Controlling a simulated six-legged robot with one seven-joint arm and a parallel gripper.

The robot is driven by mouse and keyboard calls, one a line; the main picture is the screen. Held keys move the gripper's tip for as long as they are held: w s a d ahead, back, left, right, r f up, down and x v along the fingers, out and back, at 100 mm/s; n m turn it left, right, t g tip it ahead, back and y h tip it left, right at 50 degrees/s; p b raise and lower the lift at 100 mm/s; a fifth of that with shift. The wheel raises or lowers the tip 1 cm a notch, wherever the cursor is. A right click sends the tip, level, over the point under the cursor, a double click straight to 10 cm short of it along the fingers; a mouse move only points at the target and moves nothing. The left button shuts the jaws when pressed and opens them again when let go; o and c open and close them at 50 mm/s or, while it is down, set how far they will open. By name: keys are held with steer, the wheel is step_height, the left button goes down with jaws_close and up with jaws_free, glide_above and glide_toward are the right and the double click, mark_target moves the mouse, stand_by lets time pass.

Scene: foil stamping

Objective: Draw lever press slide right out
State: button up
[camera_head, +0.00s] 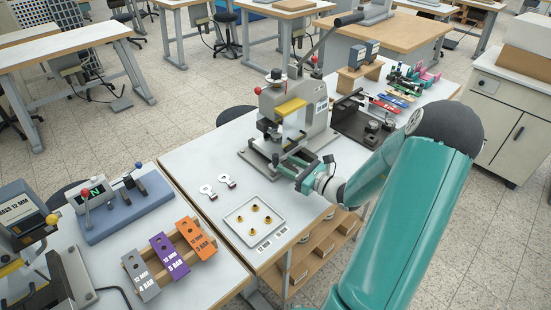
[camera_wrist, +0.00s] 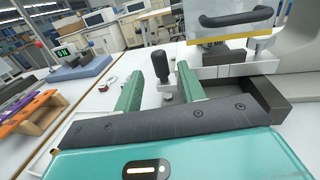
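The lever press (camera_head: 300,108) stands on the white table, with a grey frame, a yellow guard and a long black-gripped lever (camera_head: 338,28) raised. My gripper (camera_head: 286,160) is at the front of its base. In the wrist view my gripper (camera_wrist: 160,78) shows two green fingers, open and apart. A black upright knob (camera_wrist: 161,64) on the press slide (camera_wrist: 168,90) appears between the fingertips. Contact with either finger cannot be made out. The slide's rear part is hidden. The press's yellow guard with black handle (camera_wrist: 235,20) shows above right.
A white tray (camera_head: 237,225) with several brass pieces and two small metal parts (camera_head: 207,191) lie left of my gripper. A black fixture (camera_head: 362,122) stands right of the press. Coloured blocks (camera_head: 170,255) lie on the neighbouring table. The table's middle is mostly clear.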

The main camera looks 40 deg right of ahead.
mark_target(276, 158)
steer(key=x, duration=0.6)
steer(key=shift+s, duration=0.1)
jaws_close()
